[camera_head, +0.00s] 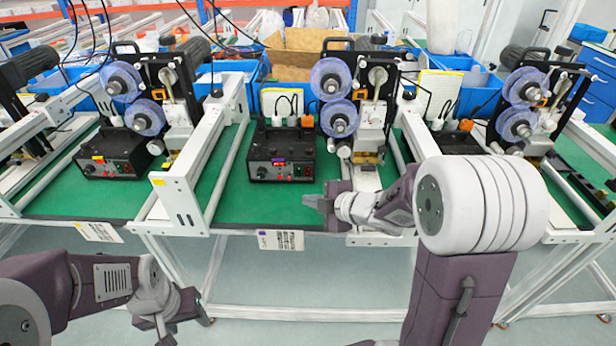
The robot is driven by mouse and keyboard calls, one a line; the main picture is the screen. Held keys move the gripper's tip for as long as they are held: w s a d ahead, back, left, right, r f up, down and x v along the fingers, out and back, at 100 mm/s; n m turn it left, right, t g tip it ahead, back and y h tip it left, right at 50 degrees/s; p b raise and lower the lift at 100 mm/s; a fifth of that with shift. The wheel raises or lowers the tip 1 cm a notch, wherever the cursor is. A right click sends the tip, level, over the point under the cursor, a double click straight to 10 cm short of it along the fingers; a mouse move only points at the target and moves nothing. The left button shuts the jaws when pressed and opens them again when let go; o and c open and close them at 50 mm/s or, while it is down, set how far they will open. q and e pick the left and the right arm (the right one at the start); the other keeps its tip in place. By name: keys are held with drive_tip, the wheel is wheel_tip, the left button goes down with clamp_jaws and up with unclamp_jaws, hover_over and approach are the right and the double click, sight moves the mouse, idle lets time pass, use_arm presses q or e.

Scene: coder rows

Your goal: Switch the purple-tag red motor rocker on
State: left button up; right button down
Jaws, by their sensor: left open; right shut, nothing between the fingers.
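The black control box (282,150) with a purple tag (279,161) on its front panel stands on the green bench in the middle. Small red switches (298,171) show on the right part of its panel; the rocker's position is too small to tell. My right gripper (312,203) is shut and empty, pointing left. In the picture it is just below the right end of the box front, with a gap between it and the switches. My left gripper (186,324) is open and empty, low in front of the bench edge, away from the box.
A similar box with a yellow tag (110,157) stands on the left. White frame rails (205,165) rise on the left of the middle bay. Coder machines with blue reels (332,80) stand behind. Green mat (250,205) in front of the middle box is clear.

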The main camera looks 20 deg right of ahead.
sight(311, 183)
drive_tip(key=w, duration=0.2)
drive_tip(key=w+d+f+p, duration=0.1)
drive_tip(key=w, duration=0.2)
drive_tip(key=w+d, duration=0.1)
drive_tip(key=w, duration=0.2)
drive_tip(key=shift+d+f, duration=0.1)
drive_tip(key=shift+f, duration=0.1)
drive_tip(key=shift+p, duration=0.3)
idle(1.4)
drive_tip(key=shift+w+d, duration=0.1)
drive_tip(key=shift+w, duration=0.3)
drive_tip(key=shift+w+d+f+p, duration=0.1)
drive_tip(key=shift+w+p, duration=0.2)
idle(0.6)
drive_tip(key=shift+s, duration=0.1)
drive_tip(key=shift+s+a, duration=0.25)
drive_tip(key=shift+s, duration=0.4)
